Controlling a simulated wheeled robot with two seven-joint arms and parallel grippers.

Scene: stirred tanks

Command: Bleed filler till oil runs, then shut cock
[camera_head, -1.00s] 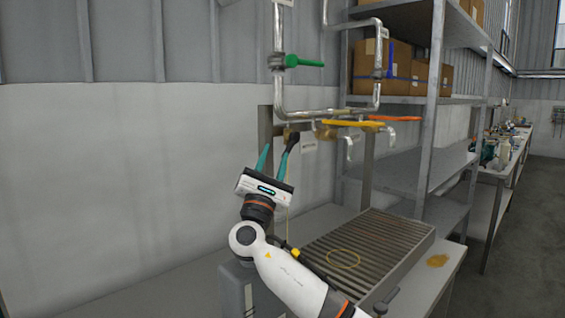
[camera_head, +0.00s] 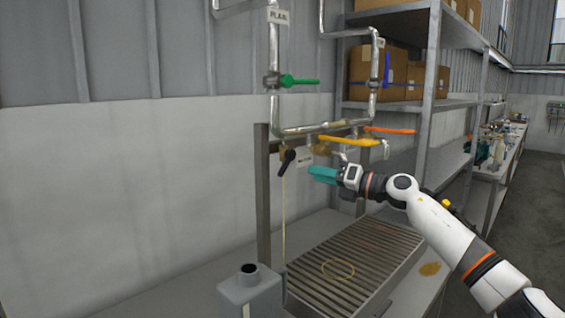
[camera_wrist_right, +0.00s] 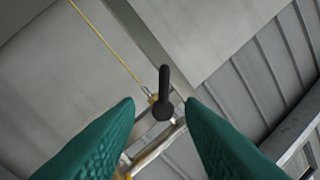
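The cock with a black lever (camera_head: 287,158) sits below the pipework, its lever pointing down and to the left. A thin yellow stream of oil (camera_head: 283,205) hangs below it; it also shows as a yellow line in the right wrist view (camera_wrist_right: 110,47). My right gripper (camera_head: 312,173) is just right of the cock, its teal fingers pointing left. In the right wrist view the fingers (camera_wrist_right: 160,103) are apart, and the black lever (camera_wrist_right: 164,90) appears ahead in the gap, not gripped. My left gripper is out of view.
A grey container (camera_head: 250,291) with a dark round opening stands on the bench below. A slatted drain tray (camera_head: 385,243) with a yellow ring (camera_head: 338,269) lies beside it. Green (camera_head: 300,81), yellow (camera_head: 348,141), orange (camera_head: 390,130) and blue (camera_head: 387,68) handles are on the pipes above.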

